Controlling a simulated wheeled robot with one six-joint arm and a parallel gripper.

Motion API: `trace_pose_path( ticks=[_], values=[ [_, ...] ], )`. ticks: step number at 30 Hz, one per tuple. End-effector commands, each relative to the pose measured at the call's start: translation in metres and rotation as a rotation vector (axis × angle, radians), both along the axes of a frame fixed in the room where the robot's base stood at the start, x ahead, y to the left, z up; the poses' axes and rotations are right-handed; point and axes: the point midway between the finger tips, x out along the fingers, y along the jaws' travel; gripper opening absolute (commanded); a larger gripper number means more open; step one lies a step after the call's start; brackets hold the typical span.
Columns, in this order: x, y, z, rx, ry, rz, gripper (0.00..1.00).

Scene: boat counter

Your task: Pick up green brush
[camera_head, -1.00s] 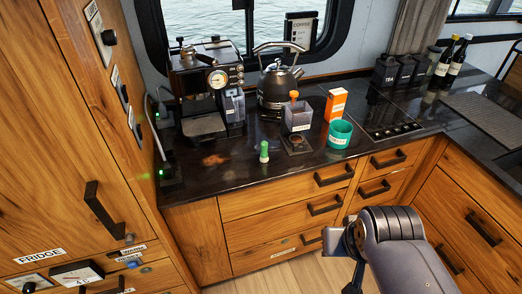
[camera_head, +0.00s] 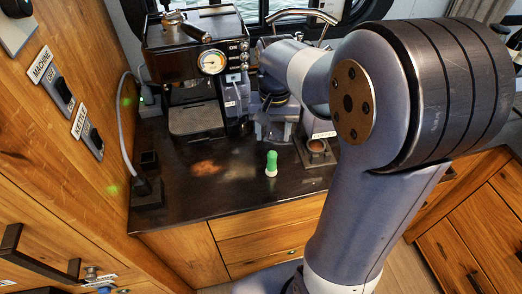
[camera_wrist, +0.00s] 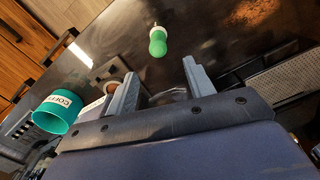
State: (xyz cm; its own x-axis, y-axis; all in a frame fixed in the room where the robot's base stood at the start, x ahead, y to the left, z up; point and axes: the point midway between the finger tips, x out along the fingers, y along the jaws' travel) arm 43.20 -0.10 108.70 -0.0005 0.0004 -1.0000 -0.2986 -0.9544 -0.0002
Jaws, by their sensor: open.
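The green brush (camera_head: 271,163) stands upright on the dark counter, in front of the coffee machine and near the front edge. It has a green body and a paler lower end. It also shows in the wrist view (camera_wrist: 157,42), beyond the fingertips and apart from them. My gripper (camera_wrist: 160,80) is open with nothing between its fingers.
The coffee machine (camera_head: 197,75) stands behind the brush. A coffee-filled holder (camera_head: 317,147) lies to the brush's right. A teal cup (camera_wrist: 58,113) shows left in the wrist view. Counter around the brush is clear.

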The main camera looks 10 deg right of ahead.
Motion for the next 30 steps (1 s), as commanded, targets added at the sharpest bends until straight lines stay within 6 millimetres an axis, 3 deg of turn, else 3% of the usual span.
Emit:
trace_pose_path(
  ticks=[9,16,24,30],
  values=[
    [-0.001,0.000,-0.045,0.000,0.006,-0.001,0.51],
    [-0.002,0.000,-0.061,0.000,0.005,-0.001,0.51],
    [-0.006,0.001,-0.098,0.001,0.005,-0.001,0.51],
    [-0.006,0.001,-0.106,0.000,0.001,-0.001,0.51]
  ],
)
